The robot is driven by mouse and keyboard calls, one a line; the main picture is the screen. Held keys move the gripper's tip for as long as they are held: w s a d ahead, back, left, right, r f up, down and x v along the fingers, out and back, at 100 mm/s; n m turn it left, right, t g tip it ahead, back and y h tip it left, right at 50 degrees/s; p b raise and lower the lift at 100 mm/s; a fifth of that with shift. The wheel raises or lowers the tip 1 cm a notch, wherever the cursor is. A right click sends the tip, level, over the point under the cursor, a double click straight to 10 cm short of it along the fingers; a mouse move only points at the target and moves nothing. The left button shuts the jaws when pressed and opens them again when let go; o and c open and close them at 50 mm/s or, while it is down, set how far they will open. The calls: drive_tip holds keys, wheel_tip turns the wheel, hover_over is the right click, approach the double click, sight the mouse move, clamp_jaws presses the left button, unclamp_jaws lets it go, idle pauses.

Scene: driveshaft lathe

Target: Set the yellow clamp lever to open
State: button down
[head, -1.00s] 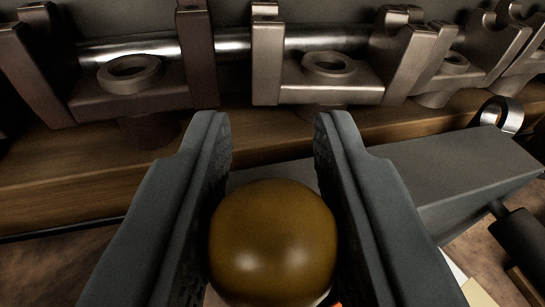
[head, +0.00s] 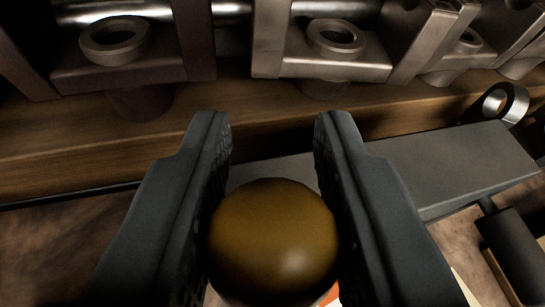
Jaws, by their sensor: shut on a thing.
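The yellow clamp lever shows as a round dark-yellow knob (head: 272,240) at the bottom middle of the head view. My gripper (head: 272,150) has one finger on each side of the knob and is shut on it. The fingertips reach past the knob and stand apart. The rest of the lever below the knob is hidden, so I cannot tell its angle.
Metal brackets with ring-shaped tops (head: 335,40) stand in a row beyond the fingers, on a wooden ledge (head: 70,150). A grey block (head: 450,165) lies to the right, with a dark cylinder (head: 514,248) below it. A shiny metal ring (head: 505,103) is at the far right.

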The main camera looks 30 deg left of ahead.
sight(250, 203)
drive_tip(key=shift+w+a+r+n+g+h, duration=0.15)
drive_tip(key=shift+w+a+g+h, duration=0.15)
drive_tip(key=shift+g+h, duration=0.25)
drive_tip(key=shift+w+a+f+n+g+h, duration=0.15)
drive_tip(key=shift+a+g+h, duration=0.15)
drive_tip(key=shift+g+h, duration=0.25)
drive_tip(key=shift+r, duration=0.1)
drive_tip(key=c, duration=1.1)
unclamp_jaws()
drive_tip(key=shift+c, duration=0.2)
drive_tip(key=v, duration=0.7)
drive_tip(key=shift+r, duration=0.15)
drive_tip(key=shift+d, duration=0.1)
drive_tip(key=shift+c, duration=0.5)
